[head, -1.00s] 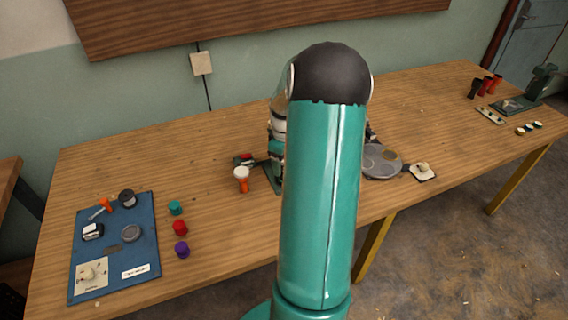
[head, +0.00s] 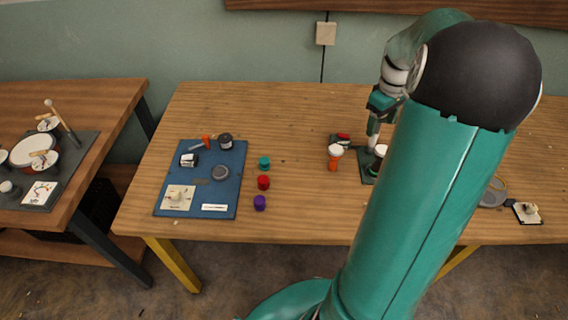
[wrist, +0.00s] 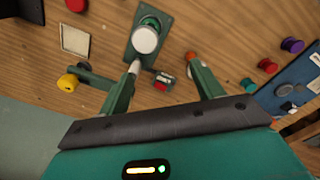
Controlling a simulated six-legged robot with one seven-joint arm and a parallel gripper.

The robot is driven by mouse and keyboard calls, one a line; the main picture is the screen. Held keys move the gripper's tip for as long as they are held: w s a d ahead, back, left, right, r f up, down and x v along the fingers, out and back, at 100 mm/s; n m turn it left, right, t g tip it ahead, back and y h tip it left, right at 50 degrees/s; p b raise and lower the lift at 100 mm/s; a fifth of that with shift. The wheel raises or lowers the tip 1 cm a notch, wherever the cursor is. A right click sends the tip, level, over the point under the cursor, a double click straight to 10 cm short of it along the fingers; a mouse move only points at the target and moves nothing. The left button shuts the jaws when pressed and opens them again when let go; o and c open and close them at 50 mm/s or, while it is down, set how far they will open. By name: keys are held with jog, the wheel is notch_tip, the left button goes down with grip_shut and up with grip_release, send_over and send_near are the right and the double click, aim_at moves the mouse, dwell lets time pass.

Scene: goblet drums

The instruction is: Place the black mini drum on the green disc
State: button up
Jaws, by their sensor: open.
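A white-topped drum (head: 380,151) with a dark body stands on a small green board (head: 366,172), partly hidden by my arm. I take it for the black mini drum. In the wrist view its round white top (wrist: 145,40) lies just beyond the left fingertip.
An orange drum (head: 334,160) with a white top stands left of the green board. A red-and-green item (wrist: 162,82) lies near the fingers. A blue board (head: 226,187) with several small parts is at left. Bare wood lies between the teal disc and the orange drum.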

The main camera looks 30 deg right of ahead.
jog(key=a+r+t+h, duration=0.1)
jog(key=a+r, duration=0.4)
jog(key=a, duration=0.6)
jog(key=a+r+t, duration=0.1)
jog(key=a+r, duration=0.3)
jog(key=a, duration=0.7)
jog(key=s+a+t, duration=0.1)
jog(key=s+a, duration=0.3)
jog(key=a, duration=0.4)
jog(key=s+a+m+t+y, duration=0.1)
jog(key=s+a+t, duration=0.1)
jog(key=s+a, duration=0.3)
jog(key=a+r, duration=0.1)
jog(key=a, duration=0.2)
jog(key=shift+a, duration=0.2)
jog(key=shift+d, duration=0.1)
